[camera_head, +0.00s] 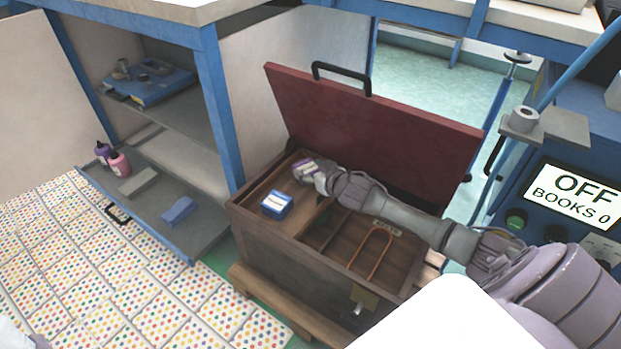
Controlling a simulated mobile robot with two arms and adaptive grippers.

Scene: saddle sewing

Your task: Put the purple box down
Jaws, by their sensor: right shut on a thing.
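The purple box (304,168) is small, purple and white. It is at the tip of my right gripper (312,174), over the back left part of an open wooden chest (322,274). My right gripper is shut on the box, and its fingers hide part of it. I cannot tell whether the box touches the wood beneath it. My right arm reaches in from the right, across the chest's compartments. My left gripper does not show.
A blue and white box (277,204) sits in the chest's left part, close to my gripper. The chest's red lid (375,125) stands open behind my arm. An orange-brown loop (374,257) lies in the right compartment. An open drawer (205,232) extends from the cabinet at left.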

